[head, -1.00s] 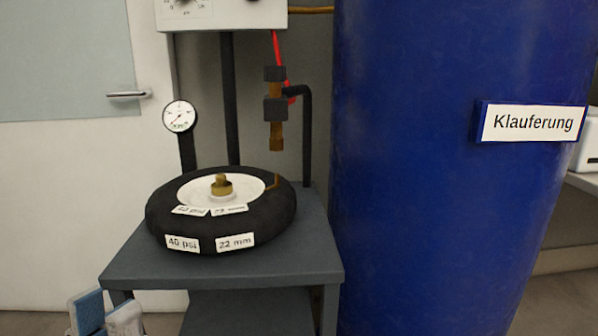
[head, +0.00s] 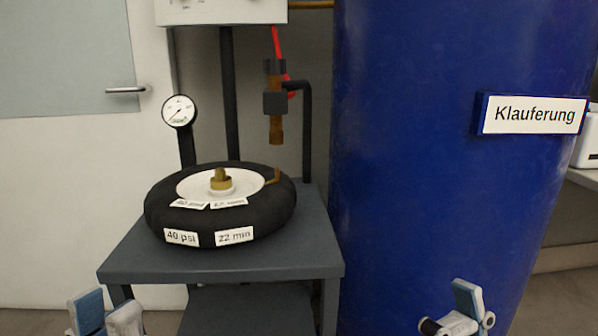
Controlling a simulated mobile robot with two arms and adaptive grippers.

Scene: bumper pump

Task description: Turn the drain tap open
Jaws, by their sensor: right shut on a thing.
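My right gripper (head: 463,314) is at the bottom right, in front of the lower part of the blue tank (head: 420,150) labelled "Klauferung". It is shut on a small dark piece (head: 430,326) that shows at its left side, apparently the drain tap's handle. The tap's body is hidden or below the picture. My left gripper (head: 106,314) is at the bottom left, in front of the grey table. Its fingers are apart and nothing shows between them.
A round gauge (head: 179,110) stands at the left. A door (head: 70,180) is behind.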

